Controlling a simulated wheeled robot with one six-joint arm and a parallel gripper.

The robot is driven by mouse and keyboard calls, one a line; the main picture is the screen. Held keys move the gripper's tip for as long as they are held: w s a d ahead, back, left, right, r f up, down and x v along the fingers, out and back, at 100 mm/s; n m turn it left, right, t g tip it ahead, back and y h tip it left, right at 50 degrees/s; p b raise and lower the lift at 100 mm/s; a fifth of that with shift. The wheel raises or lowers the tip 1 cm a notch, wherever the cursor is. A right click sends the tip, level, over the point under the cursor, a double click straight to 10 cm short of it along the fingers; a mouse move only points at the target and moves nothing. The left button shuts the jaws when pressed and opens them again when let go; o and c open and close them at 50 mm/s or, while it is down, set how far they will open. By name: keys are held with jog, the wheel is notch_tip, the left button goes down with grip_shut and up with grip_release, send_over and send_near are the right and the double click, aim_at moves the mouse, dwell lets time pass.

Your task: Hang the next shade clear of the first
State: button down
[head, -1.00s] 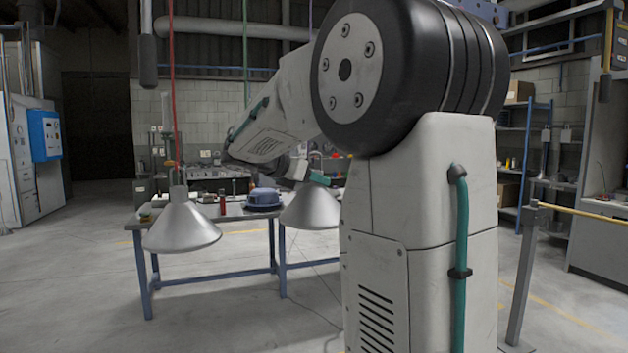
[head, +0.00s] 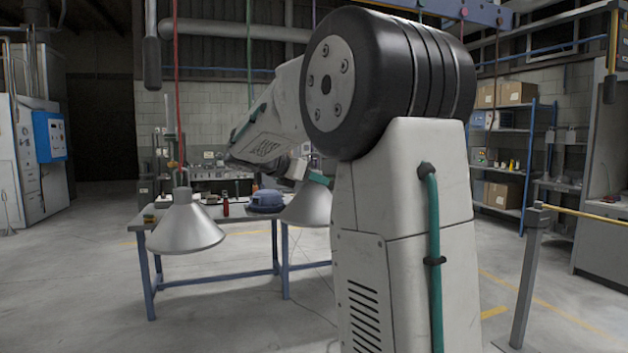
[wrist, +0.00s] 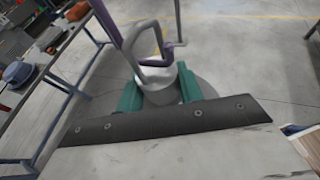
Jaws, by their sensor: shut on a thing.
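A silver cone-shaped shade (head: 185,226) hangs upright on a red cord (head: 177,100) at the left in the head view. A second silver shade (head: 305,208) is to its right, partly hidden behind my arm, with a gap between the two. In the wrist view the teal fingers of my gripper (wrist: 159,88) are shut on this second shade's pale neck, and its grey cone (wrist: 212,88) spreads below. A grey bent hook (wrist: 147,60) stands above the neck. A purple cord (wrist: 178,18) passes by the hook; I cannot tell whether they are joined.
A green cord (head: 248,60) hangs between the shades. A grey post (head: 528,275) with a yellow rail stands at the right.

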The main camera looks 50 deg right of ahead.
jog(key=shift+f, duration=1.35)
dwell(0.3)
jog(key=c, duration=0.8)
grip_release()
jog(key=shift+c, duration=0.2)
jog(key=v, duration=0.8)
jog(key=shift+s, duration=0.1)
